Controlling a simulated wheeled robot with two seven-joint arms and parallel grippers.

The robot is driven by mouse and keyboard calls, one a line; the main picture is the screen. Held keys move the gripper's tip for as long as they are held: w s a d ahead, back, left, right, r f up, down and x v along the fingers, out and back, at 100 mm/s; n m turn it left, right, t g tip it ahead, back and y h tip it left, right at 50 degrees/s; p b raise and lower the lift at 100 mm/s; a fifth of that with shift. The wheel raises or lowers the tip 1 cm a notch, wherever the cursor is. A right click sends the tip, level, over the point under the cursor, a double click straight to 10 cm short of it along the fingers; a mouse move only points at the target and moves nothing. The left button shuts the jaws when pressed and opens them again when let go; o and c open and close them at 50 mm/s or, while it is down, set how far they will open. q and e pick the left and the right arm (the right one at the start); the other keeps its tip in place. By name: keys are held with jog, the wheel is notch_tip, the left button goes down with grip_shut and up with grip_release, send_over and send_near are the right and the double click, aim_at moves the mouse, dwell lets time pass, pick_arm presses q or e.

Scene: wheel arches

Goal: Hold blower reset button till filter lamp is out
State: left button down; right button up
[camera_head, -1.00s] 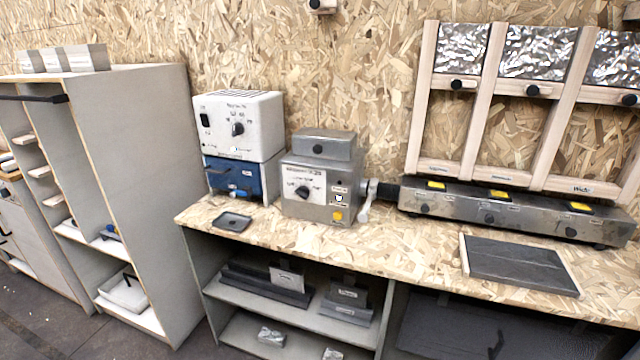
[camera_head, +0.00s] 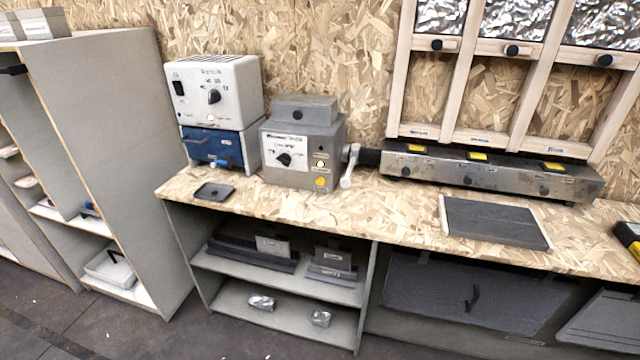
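A grey metal box that looks like the blower unit (camera_head: 302,150) stands on the chipboard workbench in the head view. Its front has a white panel with a black knob (camera_head: 284,159). To the right of the panel are a small whitish round spot (camera_head: 320,163) that may be a lamp and a yellow button (camera_head: 320,182) below it. The labels are too small to read, so I cannot tell which is the filter lamp or whether it is lit. Neither of my grippers is in view.
A white box with a dial (camera_head: 213,92) sits on a blue unit (camera_head: 212,147) to the left. A long metal manifold (camera_head: 490,172) lies to the right, with a dark slab (camera_head: 495,222) before it. A tall grey cabinet (camera_head: 105,150) stands left. The bench front (camera_head: 300,221) is mostly clear.

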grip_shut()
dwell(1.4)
